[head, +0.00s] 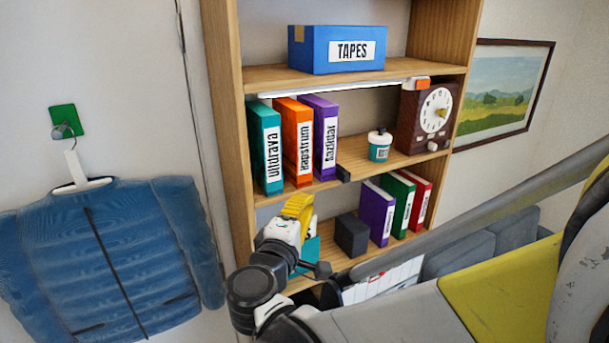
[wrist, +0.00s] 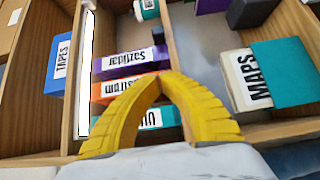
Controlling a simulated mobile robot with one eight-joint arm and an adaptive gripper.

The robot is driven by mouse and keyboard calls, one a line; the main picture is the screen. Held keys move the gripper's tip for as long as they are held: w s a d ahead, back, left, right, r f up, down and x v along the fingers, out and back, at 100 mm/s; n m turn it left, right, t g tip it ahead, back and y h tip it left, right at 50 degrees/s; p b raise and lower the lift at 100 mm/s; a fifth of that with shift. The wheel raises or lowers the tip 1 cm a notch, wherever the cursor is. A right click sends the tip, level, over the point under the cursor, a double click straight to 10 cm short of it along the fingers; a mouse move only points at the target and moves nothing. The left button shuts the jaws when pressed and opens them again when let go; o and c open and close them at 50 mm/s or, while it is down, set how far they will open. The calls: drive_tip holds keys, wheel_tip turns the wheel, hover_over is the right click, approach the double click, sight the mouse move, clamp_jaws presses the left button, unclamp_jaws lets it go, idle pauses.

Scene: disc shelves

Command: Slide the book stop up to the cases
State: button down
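Three upright cases, teal (head: 266,150), orange (head: 294,140) and purple (head: 320,135), stand side by side on the middle shelf. A small dark block (head: 343,172), which looks like the book stop, sits to the right of the purple case at the shelf's front. It also shows in the wrist view (wrist: 158,36), beyond the purple case (wrist: 130,63). My gripper (head: 299,203) is in front of the shelves, below the cases. In the wrist view its yellow fingertips (wrist: 162,77) meet with nothing between them, covering part of the orange case.
Below are a larger dark block (head: 351,235), several cases (head: 398,208) and a teal-and-white MAPS box (wrist: 280,72). A blue TAPES box (head: 337,50) stands above.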

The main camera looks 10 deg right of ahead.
drive_tip(key=p, duration=0.2)
approach(338, 172)
drive_tip(key=w, duration=0.1)
drive_tip(key=w+a, duration=0.1)
drive_tip(key=w, duration=0.3)
drive_tip(key=shift+a+r, duration=0.1)
drive_tip(key=shift+a, duration=0.15)
drive_tip(key=d, duration=0.1)
drive_tip(key=w+d, duration=0.1)
drive_tip(key=d+p, duration=0.1)
drive_tip(key=shift+w+d, duration=0.1)
drive_tip(key=shift+w, duration=0.2)
drive_tip(key=shift+d, duration=0.45)
drive_tip(key=shift+w, duration=0.15)
drive_tip(key=shift+w+d+f+b, duration=0.1)
drive_tip(key=shift+d+f+b, duration=0.2)
drive_tip(key=shift+d+b, duration=0.25)
drive_tip(key=shift+d+r, duration=0.1)
drive_tip(key=shift+r, duration=0.1)
drive_tip(key=shift+w, duration=0.1)
